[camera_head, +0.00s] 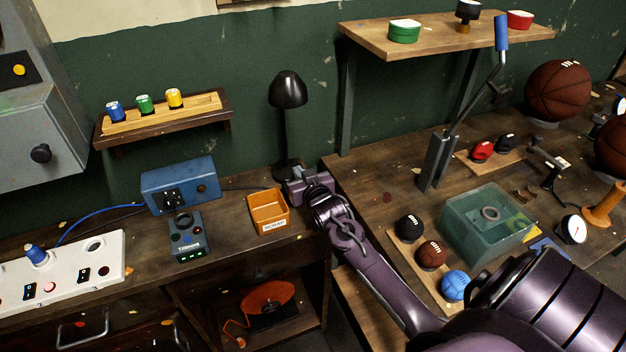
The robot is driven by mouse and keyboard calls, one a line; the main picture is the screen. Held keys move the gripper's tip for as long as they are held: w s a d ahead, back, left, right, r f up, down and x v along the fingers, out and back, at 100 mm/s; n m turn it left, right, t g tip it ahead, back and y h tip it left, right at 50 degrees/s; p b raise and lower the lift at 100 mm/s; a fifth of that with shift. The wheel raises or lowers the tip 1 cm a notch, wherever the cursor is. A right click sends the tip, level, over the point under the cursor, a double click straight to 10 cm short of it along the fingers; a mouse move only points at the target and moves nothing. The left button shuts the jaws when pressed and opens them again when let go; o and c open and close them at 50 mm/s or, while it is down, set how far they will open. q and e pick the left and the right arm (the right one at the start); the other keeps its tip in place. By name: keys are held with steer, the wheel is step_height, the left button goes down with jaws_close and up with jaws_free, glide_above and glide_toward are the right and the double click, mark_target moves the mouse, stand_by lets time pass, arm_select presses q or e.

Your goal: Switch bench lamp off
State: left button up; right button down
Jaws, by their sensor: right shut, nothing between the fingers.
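The black bench lamp (288,92) stands at the back of the left bench, with its round shade on a thin post. The shade looks dark, and no light shows from it. My right gripper (296,186) is at the foot of the lamp, in front of its base (289,168). It is shut and holds nothing. The gripper and wrist hide part of the lamp base, and I cannot make out a switch or whether the fingers touch it. My left gripper is not in view.
An orange scrap bin (270,211) stands just left of my right gripper, near a blue box (180,184). On the right bench are a clear teal tub (487,226), a lever press (437,160) and several balls. A wall shelf (165,117) holds three small spools.

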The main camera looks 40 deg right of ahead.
steer(key=shift+b+v, duration=0.7)
steer(key=shift+v, duration=0.5)
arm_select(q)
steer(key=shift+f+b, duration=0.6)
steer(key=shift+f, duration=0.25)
arm_select(e)
steer(key=r+v, duration=0.1)
steer(key=v, duration=0.6)
steer(key=shift+s+r, duration=0.15)
steer(key=shift+r, duration=0.3)
steer(key=shift+a, duration=0.1)
